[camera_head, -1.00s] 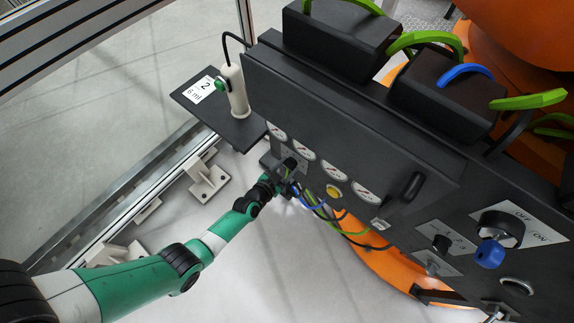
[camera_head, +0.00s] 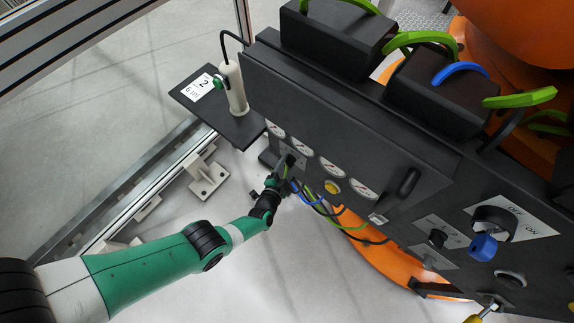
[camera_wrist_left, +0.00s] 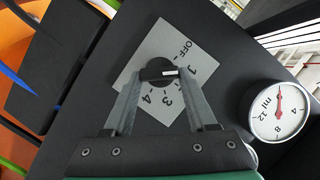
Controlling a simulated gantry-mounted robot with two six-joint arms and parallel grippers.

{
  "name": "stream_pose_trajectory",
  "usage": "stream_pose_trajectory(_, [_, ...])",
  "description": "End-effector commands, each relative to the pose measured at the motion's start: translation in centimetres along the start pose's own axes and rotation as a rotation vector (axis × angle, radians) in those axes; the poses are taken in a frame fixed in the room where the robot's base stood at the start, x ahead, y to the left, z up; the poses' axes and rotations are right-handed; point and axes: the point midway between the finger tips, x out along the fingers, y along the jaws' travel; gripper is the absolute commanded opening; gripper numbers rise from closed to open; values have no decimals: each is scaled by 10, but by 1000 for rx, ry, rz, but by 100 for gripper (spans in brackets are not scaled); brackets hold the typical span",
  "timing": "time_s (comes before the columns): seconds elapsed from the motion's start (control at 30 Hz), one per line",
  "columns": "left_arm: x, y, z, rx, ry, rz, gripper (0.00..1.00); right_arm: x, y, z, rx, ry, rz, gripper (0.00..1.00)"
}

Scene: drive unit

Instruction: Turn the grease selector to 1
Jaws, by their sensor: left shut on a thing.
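The grease selector is a black knob (camera_wrist_left: 155,69) on a grey plate marked OFF, 1, 3 and 4 in the left wrist view. A further mark may be hidden behind a finger. The knob's white line points right, roughly toward the 1. My left gripper (camera_wrist_left: 160,80) has its fingers on either side of the knob and is shut on it. In the head view, my left gripper (camera_head: 285,168) is at the lower left end of the dark panel and mostly hides the selector. My right gripper is not in view.
Several round gauges (camera_head: 331,169) line the panel beside the selector; one gauge (camera_wrist_left: 279,111) is close by in the wrist view. Cables (camera_head: 320,205) hang just right of my left gripper. A black shelf (camera_head: 232,128) carries a white cylinder (camera_head: 234,88). A blue-handled switch (camera_head: 484,246) is far right.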

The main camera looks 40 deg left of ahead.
Motion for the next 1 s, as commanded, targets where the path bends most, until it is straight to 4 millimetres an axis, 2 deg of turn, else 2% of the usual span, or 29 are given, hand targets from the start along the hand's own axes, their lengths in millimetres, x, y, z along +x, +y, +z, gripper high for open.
stream_pose_trajectory(0.5, [0,0,0,23,-1,-10,2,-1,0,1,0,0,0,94])
stream_pose_trajectory(0.53, [0,0,0,23,-1,-10,59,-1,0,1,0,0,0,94])
stream_pose_trajectory(0.6, [0,0,0,23,-1,-10,72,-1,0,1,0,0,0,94])
stream_pose_trajectory(0.7, [0,0,0,23,0,-10,88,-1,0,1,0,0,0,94])
stream_pose_trajectory(1.0, [-2,0,-1,23,0,-9,88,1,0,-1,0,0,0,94])
